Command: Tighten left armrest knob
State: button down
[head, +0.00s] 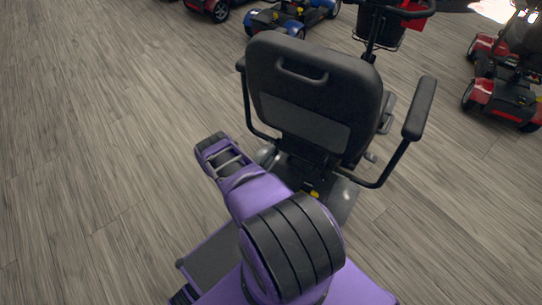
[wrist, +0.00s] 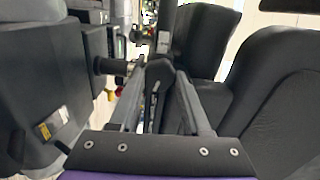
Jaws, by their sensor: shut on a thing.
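The scooter seat (head: 315,85) stands with its black backrest towards me in the head view. Its left armrest (head: 247,100) shows as a thin black bar along the backrest's left side, with its pad mostly hidden. My purple arm reaches to the lower left of the seat, and my fingertips cannot be made out there. In the wrist view my gripper (wrist: 159,82) has its two grey fingers closing in on a dark, rounded piece, which looks like the armrest knob (wrist: 159,70). The fingers are shut on it. Its far side and its thread are hidden.
The right armrest (head: 420,108) sticks out on the other side of the seat. The wood floor (head: 90,150) is clear on the left. Dark padded surfaces flank my fingers in the wrist view.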

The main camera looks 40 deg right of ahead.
jog(key=shift+m+p, duration=0.4)
jog(key=shift+m, duration=6.9)
jog(key=shift+c, duration=1.8)
grip_release()
jog(key=shift+a+f, duration=0.1)
jog(key=shift+a, duration=0.05)
